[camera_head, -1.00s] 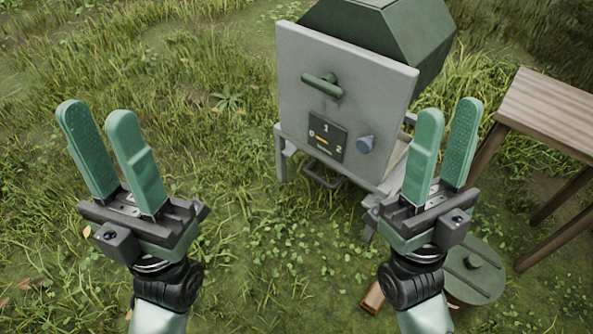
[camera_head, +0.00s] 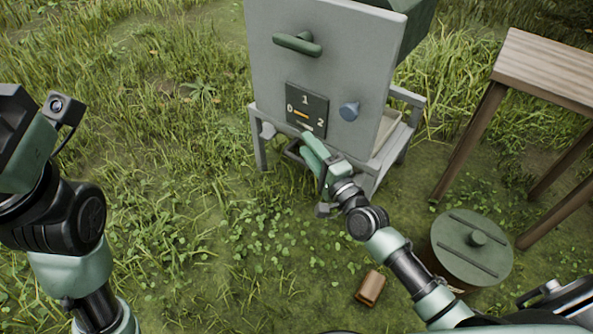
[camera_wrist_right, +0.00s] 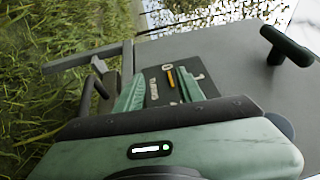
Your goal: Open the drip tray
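The grey machine (camera_head: 320,70) stands on a low frame, and the drip tray's dark handle (camera_head: 294,150) shows low under its front. The handle also shows in the right wrist view (camera_wrist_right: 88,92), left of the fingers. My right gripper (camera_head: 311,147) is at the machine's lower front, beside the handle and partly covering it. In the right wrist view its two green fingers (camera_wrist_right: 160,90) stand apart with nothing seen between them. I cannot tell whether they touch the handle. My left gripper (camera_head: 28,145) is at the left edge, partly cut off, its fingers unclear.
The machine front has a green handle (camera_head: 297,44), a dial plate (camera_head: 306,108) and a blue-grey knob (camera_head: 349,110). A wooden table (camera_head: 550,70) stands right. Grass at left is open.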

